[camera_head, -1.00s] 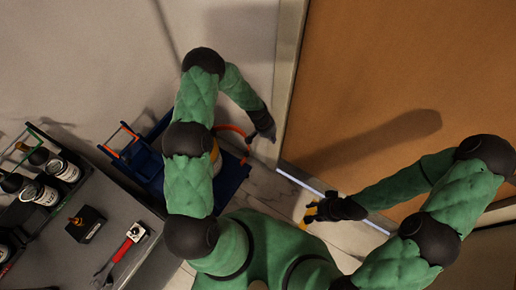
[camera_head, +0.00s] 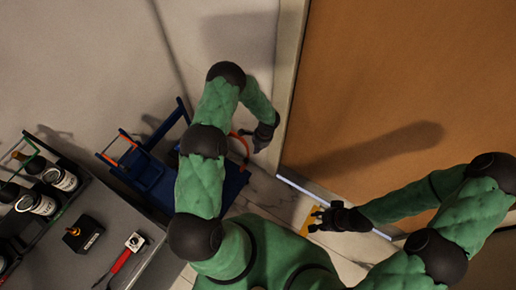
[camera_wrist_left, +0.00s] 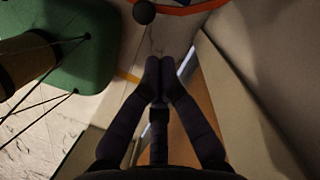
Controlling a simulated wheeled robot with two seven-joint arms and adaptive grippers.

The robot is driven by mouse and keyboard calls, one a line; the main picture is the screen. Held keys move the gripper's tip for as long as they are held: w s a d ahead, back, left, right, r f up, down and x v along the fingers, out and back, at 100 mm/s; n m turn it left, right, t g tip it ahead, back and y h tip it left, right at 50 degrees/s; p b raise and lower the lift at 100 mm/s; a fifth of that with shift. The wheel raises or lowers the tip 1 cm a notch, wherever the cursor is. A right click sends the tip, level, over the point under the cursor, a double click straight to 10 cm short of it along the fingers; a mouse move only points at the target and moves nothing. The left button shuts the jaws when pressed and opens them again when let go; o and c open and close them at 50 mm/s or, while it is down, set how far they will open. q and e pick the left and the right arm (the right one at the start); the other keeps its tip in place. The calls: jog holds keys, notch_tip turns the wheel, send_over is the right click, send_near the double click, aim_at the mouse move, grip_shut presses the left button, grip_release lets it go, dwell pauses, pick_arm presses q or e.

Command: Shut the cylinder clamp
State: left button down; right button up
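An orange-red curved band (camera_head: 245,150), which looks like the clamp, arcs out beside the blue cart (camera_head: 232,186). An orange-red arc (camera_wrist_left: 190,8) also shows at the top of the left wrist view, near a dark ball (camera_wrist_left: 144,12). The cylinder is mostly hidden behind my left arm, so I cannot tell how the band sits on it. My left gripper (camera_head: 258,142) is close to the band's right side; in the left wrist view its fingertips (camera_wrist_left: 159,72) meet with nothing between them.
A grey bench (camera_head: 115,235) at lower left bears cans (camera_head: 60,178), a black box (camera_head: 83,234) and a red-handled tool (camera_head: 125,258). A brown door (camera_head: 400,90) stands at right. Some pale floor shows between cart and door.

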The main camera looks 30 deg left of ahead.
pick_arm(q)
jog(key=b+x, duration=0.1)
jog(key=x, duration=0.5)
pick_arm(e)
jog(key=shift+f, duration=0.9)
pick_arm(q)
jog(key=shift+s+f+b, duration=0.1)
jog(key=shift+s+b, duration=0.05)
jog(key=shift+b, duration=0.15)
pick_arm(e)
jog(key=shift+s, duration=0.1)
